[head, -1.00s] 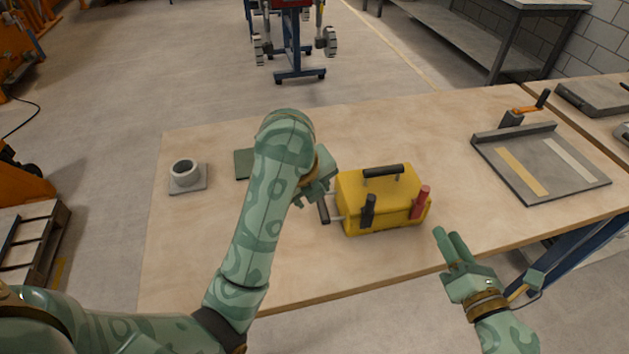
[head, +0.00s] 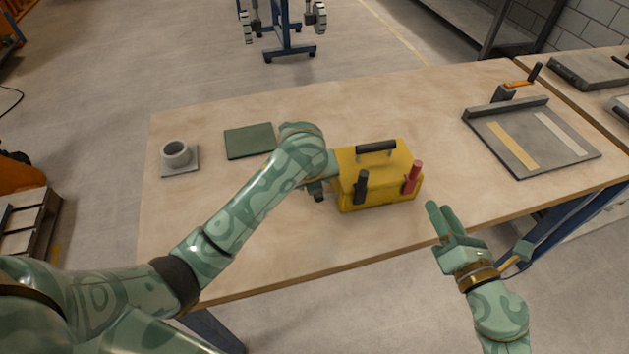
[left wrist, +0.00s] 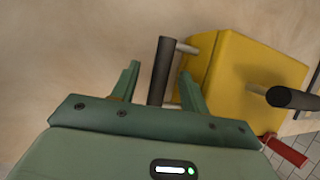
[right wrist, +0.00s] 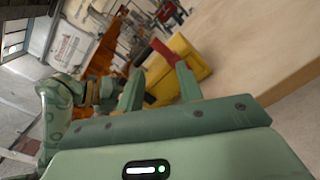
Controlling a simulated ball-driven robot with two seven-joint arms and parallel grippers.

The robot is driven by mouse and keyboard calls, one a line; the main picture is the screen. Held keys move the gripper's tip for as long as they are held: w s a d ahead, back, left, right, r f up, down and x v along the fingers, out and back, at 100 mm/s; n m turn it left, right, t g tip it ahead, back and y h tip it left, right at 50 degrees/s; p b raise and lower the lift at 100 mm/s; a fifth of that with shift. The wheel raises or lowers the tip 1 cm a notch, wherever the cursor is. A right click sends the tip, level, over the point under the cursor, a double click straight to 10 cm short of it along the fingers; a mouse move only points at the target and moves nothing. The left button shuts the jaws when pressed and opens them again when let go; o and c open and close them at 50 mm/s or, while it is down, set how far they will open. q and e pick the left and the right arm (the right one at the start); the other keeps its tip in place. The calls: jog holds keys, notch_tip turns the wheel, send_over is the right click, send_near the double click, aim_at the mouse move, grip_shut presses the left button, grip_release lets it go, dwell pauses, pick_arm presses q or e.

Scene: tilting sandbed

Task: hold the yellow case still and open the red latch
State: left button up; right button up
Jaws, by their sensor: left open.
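The yellow case (head: 385,190) stands on the wooden table, with a black top handle (head: 376,147). The red latch (head: 412,178) sticks up at its front right; it also shows in the left wrist view (left wrist: 285,151). A black latch (head: 361,187) is at its front left. My left gripper (left wrist: 158,78) is open at the case's left side, its fingers on either side of the black side handle (left wrist: 161,72), apart from it in the picture. My right gripper (head: 439,212) is open and empty, in front of the case to the right; the red latch (right wrist: 161,50) lies beyond its fingertips.
A green mat (head: 249,141) and a grey ring on a plate (head: 177,157) lie on the left of the table (head: 260,238). A grey tray-like fixture (head: 530,139) with an orange crank is on the right. The table between case and fixture is clear.

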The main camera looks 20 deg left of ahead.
pick_arm(q)
jog(key=shift+x, duration=1.15)
